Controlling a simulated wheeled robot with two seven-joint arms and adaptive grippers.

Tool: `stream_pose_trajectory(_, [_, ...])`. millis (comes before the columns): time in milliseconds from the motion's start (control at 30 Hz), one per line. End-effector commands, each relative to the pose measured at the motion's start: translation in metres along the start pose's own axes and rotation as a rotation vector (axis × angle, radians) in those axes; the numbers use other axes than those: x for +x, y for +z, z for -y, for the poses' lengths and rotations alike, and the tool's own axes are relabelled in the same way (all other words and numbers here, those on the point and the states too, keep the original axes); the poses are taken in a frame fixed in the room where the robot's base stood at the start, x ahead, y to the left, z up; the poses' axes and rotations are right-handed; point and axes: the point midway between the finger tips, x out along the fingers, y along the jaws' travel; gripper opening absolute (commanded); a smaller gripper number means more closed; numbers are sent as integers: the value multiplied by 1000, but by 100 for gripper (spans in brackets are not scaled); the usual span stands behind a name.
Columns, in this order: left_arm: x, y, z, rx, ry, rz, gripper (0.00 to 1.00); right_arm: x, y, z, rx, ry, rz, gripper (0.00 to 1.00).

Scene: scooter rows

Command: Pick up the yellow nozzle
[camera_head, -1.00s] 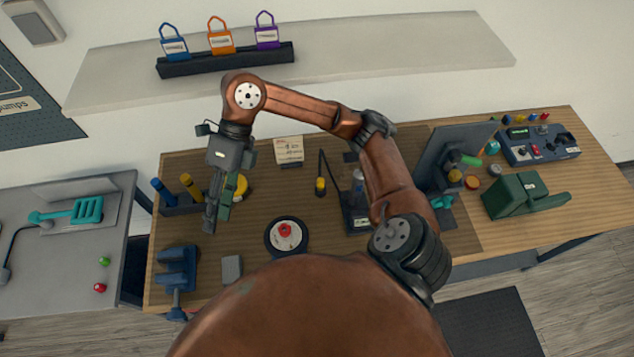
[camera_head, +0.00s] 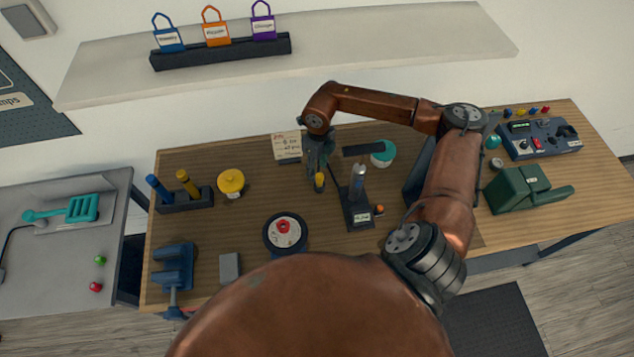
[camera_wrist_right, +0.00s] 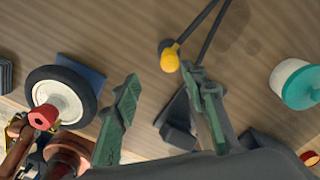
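The yellow nozzle (camera_head: 319,182) is small and sits at the end of a dark hose or cable near the middle of the wooden bench. It also shows in the right wrist view (camera_wrist_right: 170,61), just past my fingertips and closer to the right-hand finger. My right gripper (camera_head: 318,170) comes down from above and partly covers the nozzle and its hose in the head view. In the right wrist view the two green fingers (camera_wrist_right: 160,78) are apart with nothing held between them. My left gripper is not in view.
A dark stand with a silver bottle (camera_head: 358,184) is close on the right. A teal-and-white container (camera_head: 383,154) lies behind it. A wheel with a red hub (camera_head: 285,233) is in front left, and a yellow round object (camera_head: 231,181) is left. Bench between them is clear.

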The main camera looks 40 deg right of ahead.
Motion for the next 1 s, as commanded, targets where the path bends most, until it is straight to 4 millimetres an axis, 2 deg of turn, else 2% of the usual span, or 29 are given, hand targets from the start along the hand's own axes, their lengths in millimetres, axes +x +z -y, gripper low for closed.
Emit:
stream_pose_trajectory(100, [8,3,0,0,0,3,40,10,-4,13,-2,-30,-4,40])
stream_pose_trajectory(433, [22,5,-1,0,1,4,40,38,-2,13,-3,-27,-5,40])
stream_pose_trajectory(700, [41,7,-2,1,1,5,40,77,0,16,-3,-26,-5,40])
stream_pose_trajectory(933, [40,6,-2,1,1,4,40,77,0,16,-3,-27,-3,40])
stream_pose_trajectory(1000, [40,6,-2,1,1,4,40,77,0,16,-2,-27,-3,36])
